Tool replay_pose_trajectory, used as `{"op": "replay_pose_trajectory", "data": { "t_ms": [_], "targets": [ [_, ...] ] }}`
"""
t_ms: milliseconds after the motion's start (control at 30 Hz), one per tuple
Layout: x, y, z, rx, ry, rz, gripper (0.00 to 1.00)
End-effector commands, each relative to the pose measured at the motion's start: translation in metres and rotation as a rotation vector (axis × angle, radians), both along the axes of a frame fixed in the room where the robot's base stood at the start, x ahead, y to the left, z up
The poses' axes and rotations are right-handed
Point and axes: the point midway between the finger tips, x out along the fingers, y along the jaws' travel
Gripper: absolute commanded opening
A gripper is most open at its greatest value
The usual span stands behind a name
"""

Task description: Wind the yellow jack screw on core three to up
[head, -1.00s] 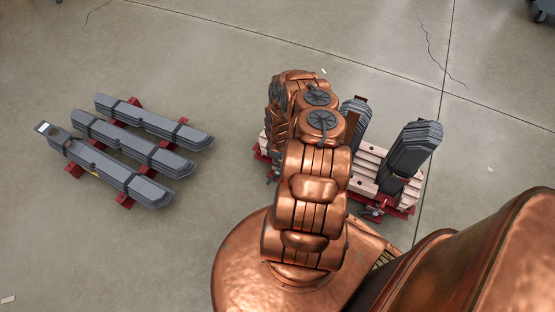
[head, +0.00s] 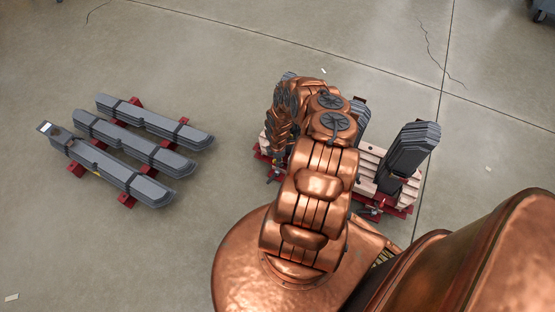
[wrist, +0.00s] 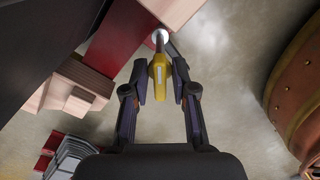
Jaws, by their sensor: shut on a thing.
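The yellow jack screw (wrist: 158,75) is in the middle of the wrist view, with its metal end meeting a red beam. My gripper (wrist: 163,88) is shut on its yellow body, one dark finger on each side. In the head view my copper arm hides most of the middle of the stand, and my fingertips cannot be seen. A core of stacked dark plates (head: 411,150) stands upright at the right of the stand; others are partly hidden behind my arm. I cannot tell from the frames which one is core three.
The stand has a red base (head: 402,210) and pale wooden blocks (head: 369,160). Several dark plate stacks (head: 150,122) lie on red supports on the floor at the left. The concrete floor (head: 225,200) between them is clear.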

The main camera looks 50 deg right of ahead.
Motion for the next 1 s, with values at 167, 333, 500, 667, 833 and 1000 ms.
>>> {"op": "replay_pose_trajectory", "data": {
  "t_ms": [167, 333, 500, 667, 833, 1000],
  "targets": [
    [-0.001, 0.0018, -0.0013, 0.003, 0.003, 0.075, 0.0],
    [-0.0011, 0.0017, -0.0014, 0.003, 0.003, 0.076, 0.0],
    [-0.0014, 0.0017, -0.0014, 0.003, 0.003, 0.111, 0.0],
    [-0.0021, 0.0018, -0.0017, 0.004, 0.005, 0.264, 0.27],
    [-0.0015, 0.0012, -0.0013, 0.003, 0.004, 0.256, 0.45],
    [-0.0009, 0.0006, -0.0008, 0.001, 0.003, 0.255, 0.56]
  ]
}}
